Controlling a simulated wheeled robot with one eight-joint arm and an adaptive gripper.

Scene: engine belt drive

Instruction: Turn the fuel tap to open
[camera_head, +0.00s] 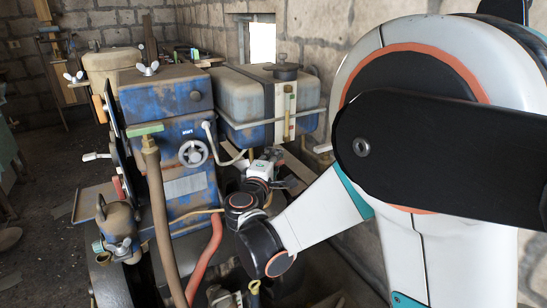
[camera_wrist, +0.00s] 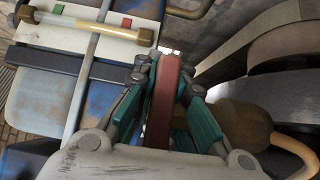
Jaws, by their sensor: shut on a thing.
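A flat dark-red lever (camera_wrist: 163,105), which looks like the fuel tap's handle, stands between my fingers in the wrist view. My gripper (camera_wrist: 165,74) is shut on it, with a green-and-grey finger against each side. The tap's body and the lever's far end are hidden by the fingers. In the head view my gripper (camera_head: 289,183) is small and dark, just below the blue-and-grey fuel tank (camera_head: 238,98). The lever cannot be made out there.
A yellowish sight tube (camera_wrist: 85,27) with green and red marks runs along the tank in the wrist view. A rounded brown part (camera_wrist: 243,125) lies close right of my fingers. The blue engine (camera_head: 168,125), a red hose (camera_head: 207,258) and the block wall (camera_head: 325,30) crowd the space.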

